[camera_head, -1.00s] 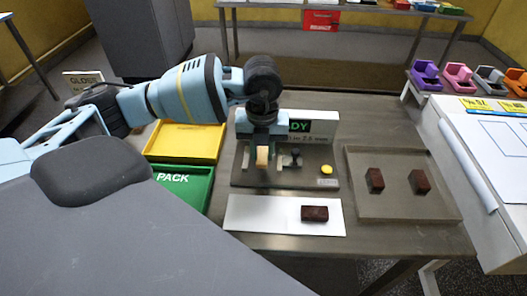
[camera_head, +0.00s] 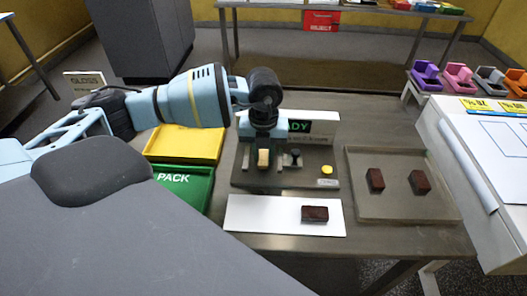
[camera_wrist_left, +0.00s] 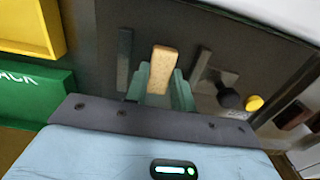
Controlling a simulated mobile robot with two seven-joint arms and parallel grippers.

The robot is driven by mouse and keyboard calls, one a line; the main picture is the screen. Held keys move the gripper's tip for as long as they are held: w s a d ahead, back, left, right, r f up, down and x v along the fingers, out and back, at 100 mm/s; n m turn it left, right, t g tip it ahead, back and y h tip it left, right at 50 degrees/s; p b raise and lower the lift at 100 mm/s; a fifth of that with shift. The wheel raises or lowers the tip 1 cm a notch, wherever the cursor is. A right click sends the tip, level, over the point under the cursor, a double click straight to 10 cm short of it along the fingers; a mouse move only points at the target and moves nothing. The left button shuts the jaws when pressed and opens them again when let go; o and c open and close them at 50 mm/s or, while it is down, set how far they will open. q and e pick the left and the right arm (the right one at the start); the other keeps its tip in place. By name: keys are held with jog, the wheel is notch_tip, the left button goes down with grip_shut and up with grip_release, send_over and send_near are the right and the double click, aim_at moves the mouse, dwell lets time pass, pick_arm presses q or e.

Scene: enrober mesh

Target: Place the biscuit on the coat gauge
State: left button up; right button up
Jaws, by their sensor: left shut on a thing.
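My left gripper (camera_head: 264,158) is shut on a tan, block-shaped biscuit (camera_head: 263,157), over the left part of the coat gauge. The biscuit (camera_wrist_left: 161,70) also shows between the teal fingertips (camera_wrist_left: 162,85) in the left wrist view. The coat gauge (camera_head: 318,172) has a grey base, a white back panel with a dark display in green letters, a black knobbed part (camera_head: 296,157) and a yellow button (camera_head: 327,169). In the left wrist view, grey upright bars stand on either side of the biscuit. I cannot tell whether the biscuit touches the base. My right gripper is not in view.
A white strip (camera_head: 260,215) with a dark brown block (camera_head: 315,213) lies in front of the gauge. A grey tray (camera_head: 395,207) with two dark blocks is at the right. A yellow bin (camera_head: 185,142) and a green PACK bin (camera_head: 185,185) are at the left.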

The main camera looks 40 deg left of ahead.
aim_at(264, 157)
pick_arm(q)
jog(key=shift+f, duration=0.15)
jog(key=o, duration=0.8)
jog(key=shift+c, duration=0.2)
notch_tip(264, 157, up, 12)
jog(key=shift+r, duration=0.2)
